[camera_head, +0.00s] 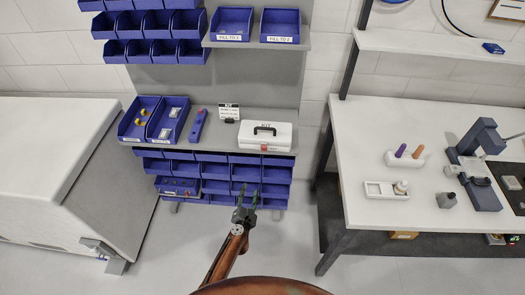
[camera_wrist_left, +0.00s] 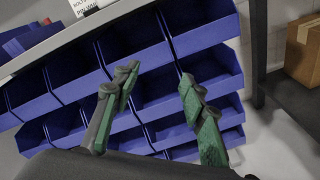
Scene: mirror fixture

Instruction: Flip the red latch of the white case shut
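The white case (camera_head: 266,135) with a dark handle stands on the grey shelf, its lid down. The small red latch (camera_head: 264,148) is on its front face; I cannot tell its exact position at this size. My left gripper (camera_head: 248,196) is below and in front of the shelf, apart from the case, before the blue bins. In the left wrist view its two green-tipped fingers (camera_wrist_left: 155,110) are spread with nothing between them. The case does not show in the left wrist view. My right gripper is in neither view.
A white workbench (camera_head: 360,145) stands at right, a white cabinet (camera_head: 50,140) at left. The floor before the shelf is clear.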

